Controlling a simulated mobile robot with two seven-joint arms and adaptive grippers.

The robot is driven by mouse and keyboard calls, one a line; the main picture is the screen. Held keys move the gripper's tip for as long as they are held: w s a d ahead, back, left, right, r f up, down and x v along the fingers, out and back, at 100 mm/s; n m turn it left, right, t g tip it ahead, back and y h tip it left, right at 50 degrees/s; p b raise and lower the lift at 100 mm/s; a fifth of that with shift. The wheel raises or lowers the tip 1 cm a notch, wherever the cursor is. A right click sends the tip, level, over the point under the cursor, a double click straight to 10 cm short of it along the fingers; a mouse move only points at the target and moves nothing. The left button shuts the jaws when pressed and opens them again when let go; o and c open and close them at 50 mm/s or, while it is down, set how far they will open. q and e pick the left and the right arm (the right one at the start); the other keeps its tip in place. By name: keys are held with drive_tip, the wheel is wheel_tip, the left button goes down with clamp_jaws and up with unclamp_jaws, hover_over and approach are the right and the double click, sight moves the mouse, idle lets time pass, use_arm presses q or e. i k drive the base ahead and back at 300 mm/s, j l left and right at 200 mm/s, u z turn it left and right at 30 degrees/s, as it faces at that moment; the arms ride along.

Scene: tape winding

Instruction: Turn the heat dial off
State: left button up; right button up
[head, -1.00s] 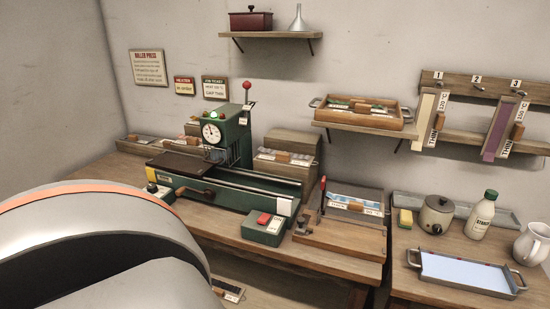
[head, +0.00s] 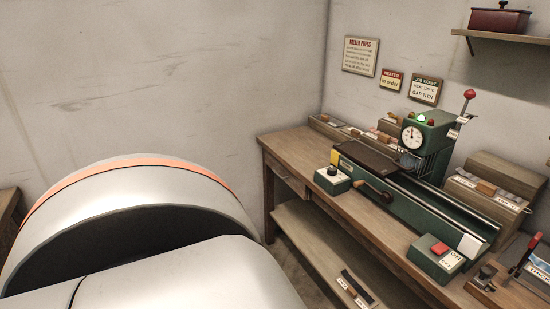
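The green roller press (head: 410,195) stands on the wooden bench at the right of the head view. At its left front corner is a small green box with a black knob (head: 332,171), which looks like the heat dial; its setting is too small to read. A round white gauge (head: 412,136) faces forward on the press head, with a lit green lamp (head: 421,118) above it. A second green box (head: 436,258) has a red switch and a label with ON and OFF. Neither gripper is in view.
A crank handle (head: 375,191) sticks out just right of the knob box. A red-knobbed lever (head: 468,95) rises behind the press. Labelled wooden boxes (head: 487,190) stand at its right. A lower shelf (head: 325,255) runs under the bench. Wall signs (head: 361,56) hang behind.

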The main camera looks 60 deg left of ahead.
sight(332, 171)
drive_tip(key=u, duration=1.6)
drive_tip(key=i+j+z, duration=0.25)
drive_tip(key=i+j, duration=0.85)
drive_tip(key=i, duration=0.1)
